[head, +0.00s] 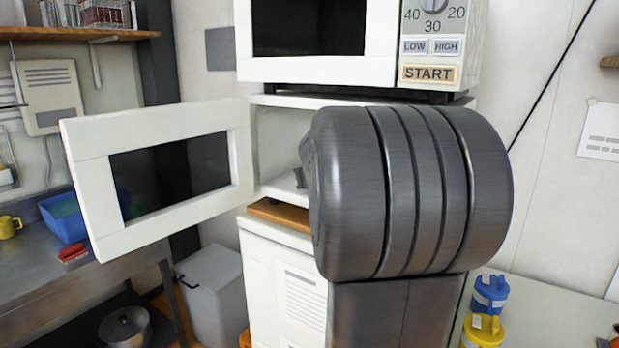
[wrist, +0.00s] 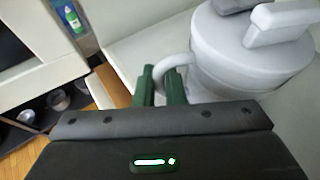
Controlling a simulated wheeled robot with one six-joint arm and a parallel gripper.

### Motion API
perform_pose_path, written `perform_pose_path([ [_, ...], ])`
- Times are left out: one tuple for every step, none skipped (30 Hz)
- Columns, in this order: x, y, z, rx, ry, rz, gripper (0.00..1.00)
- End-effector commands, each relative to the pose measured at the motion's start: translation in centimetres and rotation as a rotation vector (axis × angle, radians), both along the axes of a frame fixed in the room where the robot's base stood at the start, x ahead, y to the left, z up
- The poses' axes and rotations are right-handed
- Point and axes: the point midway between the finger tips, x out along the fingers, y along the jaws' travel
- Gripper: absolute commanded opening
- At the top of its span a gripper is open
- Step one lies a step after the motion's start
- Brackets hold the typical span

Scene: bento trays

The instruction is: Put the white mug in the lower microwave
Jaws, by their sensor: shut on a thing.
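The lower microwave (head: 345,102) stands with its white door (head: 85,190) swung wide open to the left. Part of its pale cavity shows; my dark arm covers its right side. In the wrist view, the white mug (wrist: 225,75) is at the upper right, with pale blocky parts on its top. My gripper (wrist: 160,72) has its green fingers shut on the mug's handle (wrist: 180,60). A pale surface lies around the mug; I cannot tell whether the mug touches it. The mug is hidden in the head view.
An upper microwave (head: 320,68) sits above the lower one. An orange-brown board (head: 280,216) lies below the opening. A blue bin (head: 66,215) and yellow mug (head: 8,228) are on the left counter. Blue (head: 490,290) and yellow (head: 483,330) lidded containers stand at the right.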

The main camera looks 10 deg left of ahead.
Motion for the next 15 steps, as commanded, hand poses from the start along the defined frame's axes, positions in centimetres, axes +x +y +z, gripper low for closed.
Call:
perform_pose_path([
  [0.01,-0.02,-0.11,0.0,0.0,0.0,0.14],
  [0.01,-0.02,-0.08,0.0,0.0,0.0,0.2],
  [0.01,-0.02,-0.08,0.0,0.0,0.0,0.27],
  [0.01,-0.02,-0.08,0.0,0.0,0.0,0.31],
  [0.01,-0.02,-0.08,0.0,0.0,0.0,0.31],
  [0.01,-0.02,-0.08,0.0,0.0,0.0,0.31],
  [0.01,-0.02,-0.08,0.0,0.0,0.0,0.31],
  [0.01,-0.01,-0.08,0.0,0.0,0.0,0.31],
  [0.01,-0.01,-0.08,0.0,0.0,0.0,0.31],
  [0.01,-0.02,-0.06,0.0,0.0,0.0,0.31],
  [0.01,-0.02,0.0,0.0,0.0,0.0,0.31],
  [0.01,-0.01,0.15,0.0,0.0,0.0,0.31],
  [0.01,0.0,0.36,0.001,-0.001,0.0,0.31],
  [-0.05,-0.05,0.51,0.001,0.0,0.0,0.31],
  [-0.34,-0.28,0.54,0.001,-0.001,-0.001,0.31],
])
